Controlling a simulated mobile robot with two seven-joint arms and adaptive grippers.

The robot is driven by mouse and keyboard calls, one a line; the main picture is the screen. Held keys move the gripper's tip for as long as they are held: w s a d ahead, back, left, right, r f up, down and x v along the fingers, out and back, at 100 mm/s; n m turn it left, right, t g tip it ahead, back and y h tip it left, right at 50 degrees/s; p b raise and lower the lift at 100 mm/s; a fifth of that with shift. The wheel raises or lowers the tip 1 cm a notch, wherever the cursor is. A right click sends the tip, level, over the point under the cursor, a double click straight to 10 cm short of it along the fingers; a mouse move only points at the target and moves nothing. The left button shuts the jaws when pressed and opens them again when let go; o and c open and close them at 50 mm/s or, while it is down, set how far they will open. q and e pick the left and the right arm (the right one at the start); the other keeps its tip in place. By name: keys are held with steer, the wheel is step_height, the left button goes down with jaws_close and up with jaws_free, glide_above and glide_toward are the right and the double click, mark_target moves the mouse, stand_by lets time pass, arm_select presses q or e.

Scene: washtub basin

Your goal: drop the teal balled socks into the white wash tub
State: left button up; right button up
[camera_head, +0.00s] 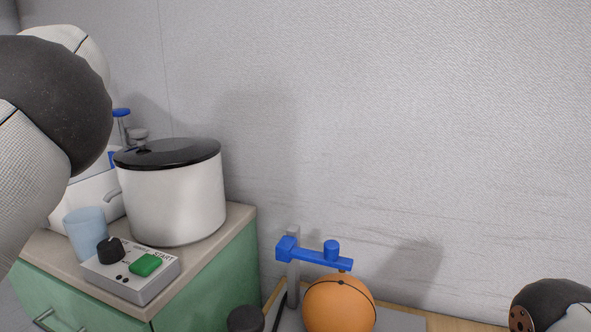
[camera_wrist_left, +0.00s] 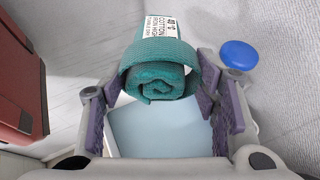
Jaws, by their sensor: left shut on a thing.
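The teal balled socks (camera_wrist_left: 158,84) are rolled up, with a white printed label band, and sit between the purple-padded fingers of my left gripper (camera_wrist_left: 160,78), which is shut on them. Below them in the left wrist view is a pale blue flat surface, apparently water, inside a white wall. This looks like the white wash tub (camera_wrist_left: 125,102). In the head view, a white wall that looks like the tub (camera_head: 92,198) shows partly behind my left arm, which hides my left gripper and the socks. My right gripper is not in view.
A white pot (camera_head: 175,205) with a black lid stands on the counter (camera_head: 235,218) beside the tub. A blue cup (camera_head: 86,233) and a START button box (camera_head: 132,268) are in front. A blue tap handle (camera_wrist_left: 238,55) is near my left gripper. An orange ball (camera_head: 338,304) sits at bottom centre.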

arm_select(q)
steer(key=o, duration=1.2)
steer(key=v, duration=0.7)
steer(key=shift+s+d+r, duration=0.15)
steer(key=shift+s+d, duration=0.05)
